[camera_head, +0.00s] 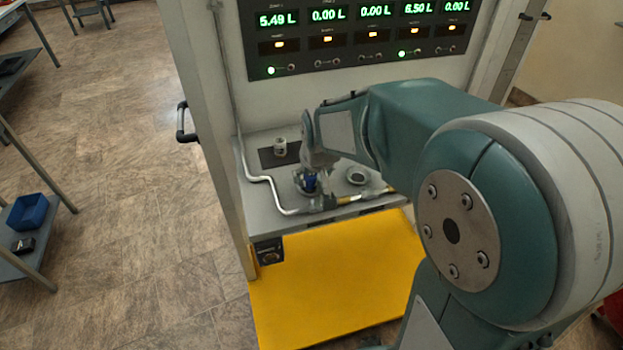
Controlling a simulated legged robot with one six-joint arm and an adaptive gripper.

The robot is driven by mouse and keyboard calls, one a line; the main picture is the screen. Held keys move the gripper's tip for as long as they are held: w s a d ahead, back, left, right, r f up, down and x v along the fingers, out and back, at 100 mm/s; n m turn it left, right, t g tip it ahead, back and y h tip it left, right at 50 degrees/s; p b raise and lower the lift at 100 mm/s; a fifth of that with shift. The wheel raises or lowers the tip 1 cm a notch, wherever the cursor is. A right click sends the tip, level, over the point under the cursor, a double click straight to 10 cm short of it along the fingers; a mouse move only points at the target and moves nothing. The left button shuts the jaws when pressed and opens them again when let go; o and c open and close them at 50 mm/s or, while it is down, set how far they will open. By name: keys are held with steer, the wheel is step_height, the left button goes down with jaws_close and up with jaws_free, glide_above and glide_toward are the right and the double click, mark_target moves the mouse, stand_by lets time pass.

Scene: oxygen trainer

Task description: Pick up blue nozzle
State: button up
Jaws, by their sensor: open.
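The blue nozzle (310,182) shows as a small blue patch on the grey bench (262,208) of the trainer. My gripper (318,190) is down at the bench, right at the nozzle, and hides most of it. The gripper is open. My arm covers the fingers in part, so I cannot tell whether they touch the nozzle or stand around it.
A small metal fitting (280,146) stands on a dark pad (270,158) to the left. A round dark socket (356,175) lies to the right. A bent silver pipe (268,180) runs along the bench. A display panel (350,30) rises behind.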

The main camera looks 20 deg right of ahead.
steer(key=shift+a, duration=0.45)
jaws_close()
steer(key=shift+d, duration=0.2)
